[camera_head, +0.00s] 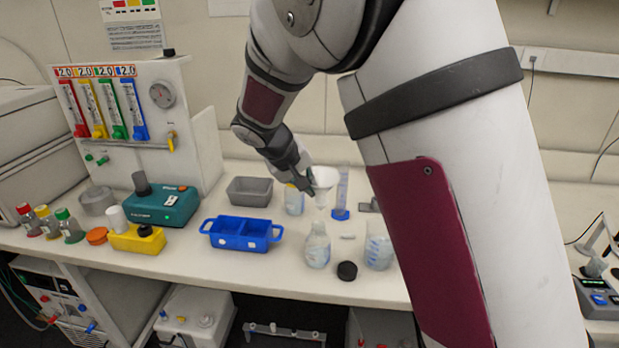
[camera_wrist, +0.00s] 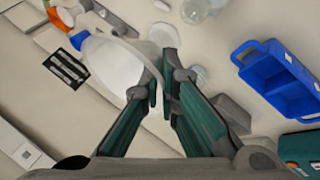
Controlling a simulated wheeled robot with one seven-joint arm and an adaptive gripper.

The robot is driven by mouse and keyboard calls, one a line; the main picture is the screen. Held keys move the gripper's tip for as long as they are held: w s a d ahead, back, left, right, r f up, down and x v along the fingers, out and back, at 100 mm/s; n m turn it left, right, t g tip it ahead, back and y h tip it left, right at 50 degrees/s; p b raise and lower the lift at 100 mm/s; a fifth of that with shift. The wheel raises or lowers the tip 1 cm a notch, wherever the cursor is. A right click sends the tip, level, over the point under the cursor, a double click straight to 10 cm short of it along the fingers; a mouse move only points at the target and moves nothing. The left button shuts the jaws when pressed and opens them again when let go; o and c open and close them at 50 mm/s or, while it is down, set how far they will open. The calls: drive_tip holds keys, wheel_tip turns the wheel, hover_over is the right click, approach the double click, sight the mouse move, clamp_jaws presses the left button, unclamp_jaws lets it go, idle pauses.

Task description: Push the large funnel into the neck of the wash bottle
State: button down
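The large funnel (camera_head: 325,179) is white, with its wide mouth up and its narrow stem pointing down in the head view. My gripper (camera_head: 307,182) is closed on the left side of its rim and holds it above the bench. In the wrist view, the fingertips of my gripper (camera_wrist: 160,98) are close together at the edge of the pale funnel (camera_wrist: 112,68).
A beaker (camera_head: 379,252) and a black cap (camera_head: 347,271) are right of the bottle. A graduated cylinder with a blue base (camera_head: 340,214) stands behind. A blue tray (camera_head: 240,241) and a grey tray (camera_head: 249,198) are to the left.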

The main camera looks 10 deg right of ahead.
drive_tip(key=shift+s+a+f, duration=0.2)
drive_tip(key=shift+a, duration=0.05)
drive_tip(key=shift+f, duration=0.55)
wheel_tip(320, 180, down, 3)
drive_tip(key=shift+r+b, duration=0.1)
drive_tip(key=shift+b, duration=0.55)
drive_tip(key=shift+f, duration=1.3)
idle(2.2)
drive_tip(key=c, duration=1.7)
unclamp_jaws()
